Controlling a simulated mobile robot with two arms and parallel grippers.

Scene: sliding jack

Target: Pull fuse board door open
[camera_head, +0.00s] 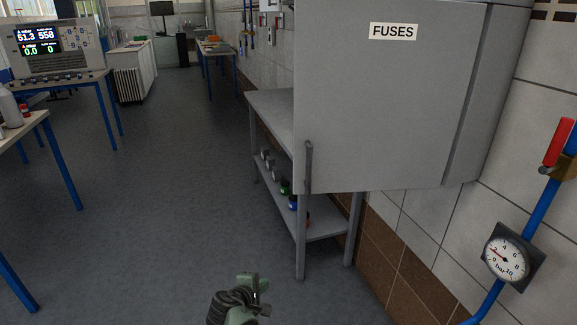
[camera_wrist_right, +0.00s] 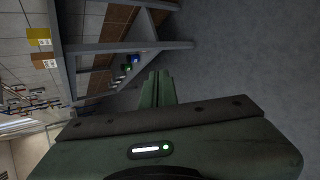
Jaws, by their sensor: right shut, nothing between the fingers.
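The fuse board door (camera_head: 385,100) is a large grey panel with a FUSES label, at the upper right of the head view. It stands out from the tiled wall, swung open at a wide angle from the narrow grey box side (camera_head: 480,100) at its right edge. A grey bar handle (camera_head: 308,165) is at its lower left edge. The inside of the box is hidden. My green right gripper (camera_head: 257,284) is at the bottom middle, below and left of the handle and apart from it. In the right wrist view its fingers (camera_wrist_right: 157,88) are together and empty. My left gripper is out of view.
A grey shelf table (camera_head: 268,108) with several small items stands behind and below the door. A red-handled valve (camera_head: 557,143) and a pressure gauge (camera_head: 508,257) are on the right wall. Blue-legged tables stand at the left. The floor between is clear.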

